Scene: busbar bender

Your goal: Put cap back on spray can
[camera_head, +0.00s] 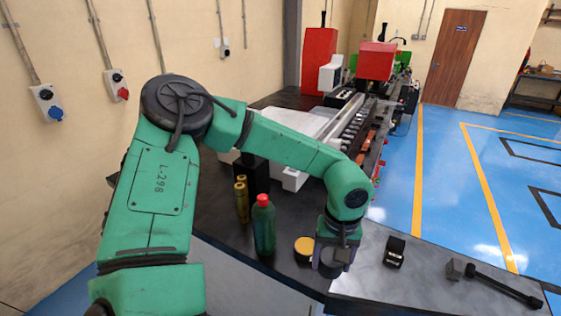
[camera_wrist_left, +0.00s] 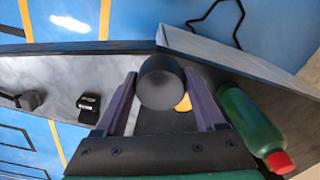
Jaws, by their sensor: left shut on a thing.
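My left gripper (camera_head: 335,250) is low over the front of the dark bench, shut on a dark grey cylinder (camera_wrist_left: 160,84) that looks like a cap. The cylinder sits between the two fingers in the left wrist view; whether it touches the bench is unclear. A green bottle with a red top (camera_head: 264,226) stands upright left of the gripper, apart from it. It also shows at the right in the left wrist view (camera_wrist_left: 250,118). I cannot tell for sure which container is the spray can. My right gripper is not in view.
A yellow-topped round item (camera_head: 305,246) lies close beside the gripper. Gold slim containers (camera_head: 242,203) stand behind the green bottle. The busbar machine (camera_head: 350,130) stands behind.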

